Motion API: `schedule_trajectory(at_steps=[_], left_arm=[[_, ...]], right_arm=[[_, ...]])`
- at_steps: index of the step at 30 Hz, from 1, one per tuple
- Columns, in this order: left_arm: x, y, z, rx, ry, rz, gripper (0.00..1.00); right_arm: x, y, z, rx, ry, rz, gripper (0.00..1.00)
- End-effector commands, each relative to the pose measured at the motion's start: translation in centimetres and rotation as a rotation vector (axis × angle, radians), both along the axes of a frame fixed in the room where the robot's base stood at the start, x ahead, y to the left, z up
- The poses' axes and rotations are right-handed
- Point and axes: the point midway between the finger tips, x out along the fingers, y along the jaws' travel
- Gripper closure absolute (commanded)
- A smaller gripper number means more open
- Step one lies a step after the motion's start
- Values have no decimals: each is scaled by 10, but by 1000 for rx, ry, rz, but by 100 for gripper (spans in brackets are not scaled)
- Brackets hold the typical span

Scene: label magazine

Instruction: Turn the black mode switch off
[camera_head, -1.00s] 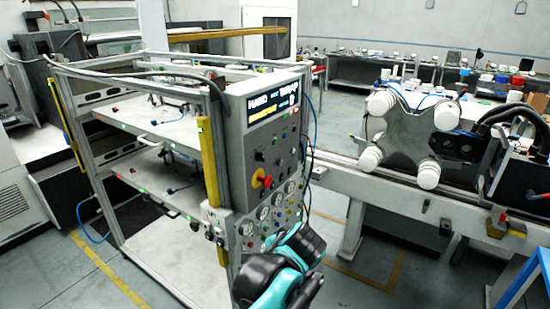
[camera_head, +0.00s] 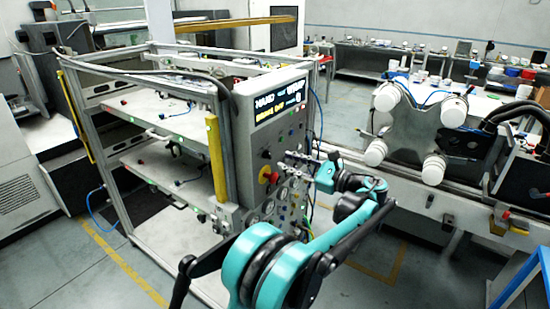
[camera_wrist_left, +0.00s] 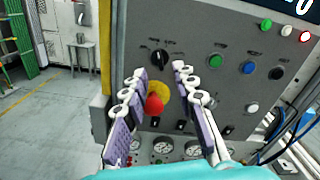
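The black rotary switch (camera_wrist_left: 159,58) is on the grey control panel (camera_wrist_left: 225,65), above a red knob (camera_wrist_left: 154,104) on a yellow disc. A small black knob, probably the same switch, shows in the head view (camera_head: 265,154). My left gripper (camera_wrist_left: 159,68) faces the panel with its fingers apart, one on each side below the switch. Nothing is visible between the tips except the panel; whether they touch it cannot be told. In the head view my left gripper (camera_head: 292,157) is at the panel's front. The switch's pointer setting is too small to read surely. My right gripper is out of view.
Green (camera_wrist_left: 214,61), blue (camera_wrist_left: 248,68) and black (camera_wrist_left: 276,73) buttons sit right of the switch. Gauges (camera_wrist_left: 163,145) and small switches lie below. A lit display (camera_head: 277,103) is above. Cables hang at the panel's right. Open floor lies left of the panel in the wrist view.

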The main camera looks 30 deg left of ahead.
Motion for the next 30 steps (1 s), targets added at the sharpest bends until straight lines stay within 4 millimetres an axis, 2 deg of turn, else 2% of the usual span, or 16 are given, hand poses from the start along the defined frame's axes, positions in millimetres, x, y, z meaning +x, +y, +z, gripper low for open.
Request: schedule_trajectory(at_steps=[3,9,13,20,24,30], left_arm=[[1,23,-2,-2,-1,4,72],[3,49,-1,-2,-1,0,72],[4,56,-1,-2,-2,0,72],[4,57,0,-3,-2,-1,72],[4,56,0,-3,-2,-1,100],[4,56,0,-3,-2,-1,100]], right_arm=[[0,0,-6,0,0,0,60],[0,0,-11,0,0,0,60],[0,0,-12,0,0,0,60],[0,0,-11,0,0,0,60],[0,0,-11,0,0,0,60],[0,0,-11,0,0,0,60]])
